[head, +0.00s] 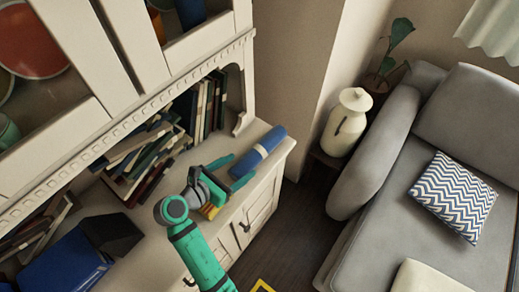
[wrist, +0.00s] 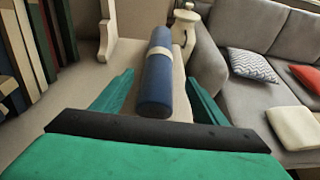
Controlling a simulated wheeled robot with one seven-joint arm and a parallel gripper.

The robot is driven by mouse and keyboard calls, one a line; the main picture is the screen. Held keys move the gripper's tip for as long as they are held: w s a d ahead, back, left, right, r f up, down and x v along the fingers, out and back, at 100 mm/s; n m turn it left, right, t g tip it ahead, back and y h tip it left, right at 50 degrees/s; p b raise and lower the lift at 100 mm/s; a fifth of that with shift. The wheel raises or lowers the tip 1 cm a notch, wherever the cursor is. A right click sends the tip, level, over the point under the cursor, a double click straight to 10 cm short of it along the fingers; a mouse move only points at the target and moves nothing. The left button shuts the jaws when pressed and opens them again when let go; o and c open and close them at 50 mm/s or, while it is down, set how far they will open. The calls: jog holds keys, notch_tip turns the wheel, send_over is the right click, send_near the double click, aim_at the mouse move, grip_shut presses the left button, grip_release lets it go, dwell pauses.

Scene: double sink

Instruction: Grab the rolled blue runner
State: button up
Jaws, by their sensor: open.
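The rolled blue runner (head: 258,152) lies on the right end of the cream cabinet top, with a pale band around its middle. In the wrist view the runner (wrist: 156,85) points away from me, its near end between the two green fingers. My gripper (head: 231,172) is open at the near end of the runner, fingers spread to either side. In the wrist view my gripper (wrist: 160,92) shows a gap between each finger and the roll. I cannot tell the height of the fingers over the top.
Books (head: 208,108) stand and lean on the cabinet shelf behind and left. A dark blue box (head: 65,265) sits on the left of the top. A cream vase (head: 345,122) and grey sofa (head: 440,125) stand right, beyond the cabinet's edge.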

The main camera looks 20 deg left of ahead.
aim_at(252, 157)
jog(key=shift+x, duration=3.85)
jog(key=shift+w+a+r, duration=0.1)
jog(key=shift+r, duration=0.05)
jog(key=shift+c, duration=0.5)
jog(key=c, duration=1.2)
jog(key=shift+r, duration=0.1)
